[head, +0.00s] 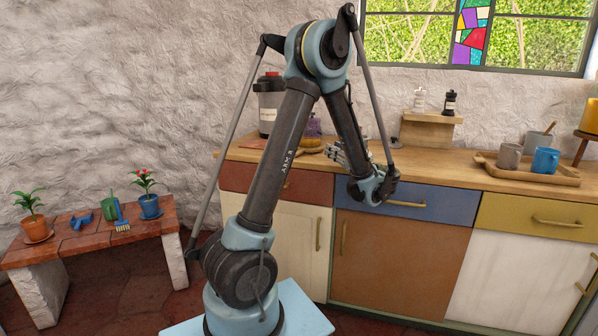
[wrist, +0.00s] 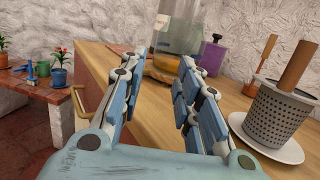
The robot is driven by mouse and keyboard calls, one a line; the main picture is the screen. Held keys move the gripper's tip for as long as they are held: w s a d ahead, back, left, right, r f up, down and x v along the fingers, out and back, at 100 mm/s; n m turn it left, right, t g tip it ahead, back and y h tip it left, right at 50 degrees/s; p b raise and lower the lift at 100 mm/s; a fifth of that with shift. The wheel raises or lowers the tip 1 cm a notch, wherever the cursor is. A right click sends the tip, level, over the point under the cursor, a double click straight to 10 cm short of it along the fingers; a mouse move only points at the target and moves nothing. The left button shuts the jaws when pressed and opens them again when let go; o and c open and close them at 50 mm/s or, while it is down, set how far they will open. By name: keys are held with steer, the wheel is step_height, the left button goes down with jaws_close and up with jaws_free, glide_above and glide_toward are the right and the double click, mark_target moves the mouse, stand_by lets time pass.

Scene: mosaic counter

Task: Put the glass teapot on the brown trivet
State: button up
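A clear glass vessel with amber liquid low inside, which I take as the glass teapot (wrist: 178,40), stands on the counter beyond my fingers in the wrist view. Its lower part is partly hidden by the right finger, and its top is cut off by the frame. My gripper (wrist: 160,95) has its fingers spread apart with nothing between them. In the head view my gripper (head: 350,160) is over the counter's front edge. A flat brown piece (wrist: 118,49) left of the vessel may be the brown trivet; I cannot tell for sure.
A purple container (wrist: 213,56) stands right of the vessel. A tray (head: 556,176) with mugs is far right. The counter (head: 440,165) between is clear.

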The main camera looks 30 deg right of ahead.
steer(key=w+a+n+g+y, duration=0.25)
steer(key=w+a+n, duration=0.3)
steer(key=a, duration=0.65)
steer(key=w+a+n+g+y, duration=0.2)
steer(key=w+a+n+g, duration=0.35)
steer(key=a, duration=0.75)
steer(key=a+f+n+g, duration=0.2)
steer(key=a+f+n, duration=0.1)
steer(key=a, duration=0.7)
steer(key=s+a+f+n+g+h, duration=0.1)
steer(key=s+a+f+n+g, duration=0.15)
steer(key=s+a+n, duration=0.35)
steer(key=s+a+f+n+g, duration=0.2)
steer(key=s+a+n+g, duration=0.1)
steer(key=a, duration=0.6)
steer(key=s+f+n+g+h, duration=0.1)
steer(key=s+f+n+h, duration=0.1)
steer(key=s+f+n, duration=0.2)
steer(key=s+a+f+n+g+h, duration=0.1)
steer(key=s+f+n+h, duration=0.2)
steer(key=s+n, duration=0.5)
steer(key=s, duration=0.2)
steer(key=shift+s+a+f, duration=0.25)
steer(key=shift+s+f, duration=0.1)
steer(key=shift+h, duration=0.25)
